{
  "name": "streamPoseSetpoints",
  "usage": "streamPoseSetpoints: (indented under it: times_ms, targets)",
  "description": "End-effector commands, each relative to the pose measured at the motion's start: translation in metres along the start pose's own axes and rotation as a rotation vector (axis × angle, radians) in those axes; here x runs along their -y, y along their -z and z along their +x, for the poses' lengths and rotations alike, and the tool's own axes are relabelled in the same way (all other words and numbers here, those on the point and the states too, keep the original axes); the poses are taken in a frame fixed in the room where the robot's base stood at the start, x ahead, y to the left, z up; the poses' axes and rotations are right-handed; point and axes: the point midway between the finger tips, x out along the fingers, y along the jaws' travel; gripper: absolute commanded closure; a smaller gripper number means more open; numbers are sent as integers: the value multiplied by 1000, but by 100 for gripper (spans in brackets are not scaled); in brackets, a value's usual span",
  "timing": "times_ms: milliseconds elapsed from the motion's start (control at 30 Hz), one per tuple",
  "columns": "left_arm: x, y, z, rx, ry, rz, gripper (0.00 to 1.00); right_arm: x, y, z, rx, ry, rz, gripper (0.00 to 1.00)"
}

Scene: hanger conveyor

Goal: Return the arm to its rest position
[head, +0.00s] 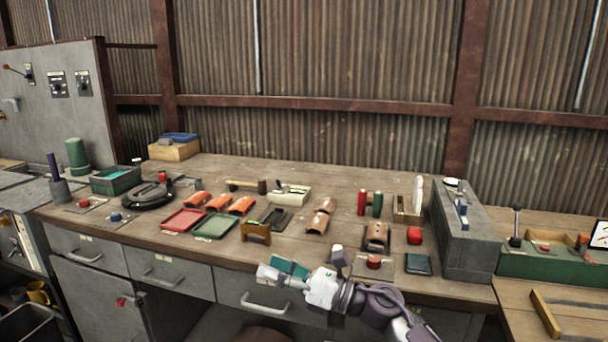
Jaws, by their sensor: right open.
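My right gripper (302,263) is in the lower middle of the head view, above the front edge of the wooden workbench (330,175). Its arm comes in from the lower right. Its two fingers are spread apart, one to the left and one up to the right. A teal flat item (290,267) shows between the fingers, partly hidden by the gripper. I cannot tell whether it touches them; it appears to lie at the bench edge. My left arm and gripper are not in view.
Red (185,219) and green (214,226) trays, orange curved pieces (241,205), a brown stand (256,233) and a red button (373,261) are on the bench. A grey block unit (465,240) stands at right. Drawers (172,274) are below the bench.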

Motion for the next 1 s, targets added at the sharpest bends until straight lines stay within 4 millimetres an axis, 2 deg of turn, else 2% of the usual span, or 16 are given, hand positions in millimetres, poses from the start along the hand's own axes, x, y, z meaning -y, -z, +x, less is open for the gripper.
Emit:
streamPoseSetpoints:
  times_ms: [67, 167, 267, 300, 400, 467, 500, 600, 700, 800, 967, 1000]
  targets:
    - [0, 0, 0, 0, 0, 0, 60, 4, -2, -18, 221, 118, 281, 40]
    - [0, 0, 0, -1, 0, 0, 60, 24, 2, -61, 494, 286, 650, 40]
    - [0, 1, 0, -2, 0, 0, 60, 43, 29, -123, 754, 467, 1024, 40]
    - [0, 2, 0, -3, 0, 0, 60, 47, 46, -149, 851, 540, 1163, 40]
    - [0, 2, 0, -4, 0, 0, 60, 46, 92, -209, 1065, 712, 1465, 40]
    - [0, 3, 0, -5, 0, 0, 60, 37, 123, -242, 1182, 815, 1622, 40]
    - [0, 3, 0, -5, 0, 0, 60, 28, 143, -264, 1258, 884, 1719, 40]
    - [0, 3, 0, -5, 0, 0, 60, 0, 186, -306, 1420, 1043, 1909, 40]
    - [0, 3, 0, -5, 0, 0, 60, -28, 216, -334, 1536, 1170, 2031, 40]
    - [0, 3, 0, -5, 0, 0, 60, -54, 237, -354, 1623, 1274, 2113, 40]
    - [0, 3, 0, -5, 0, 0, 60, -91, 261, -377, 1736, 1419, 2200, 40]
    - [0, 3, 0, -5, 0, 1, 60, -100, 266, -382, -1717, -1416, -2159, 40]
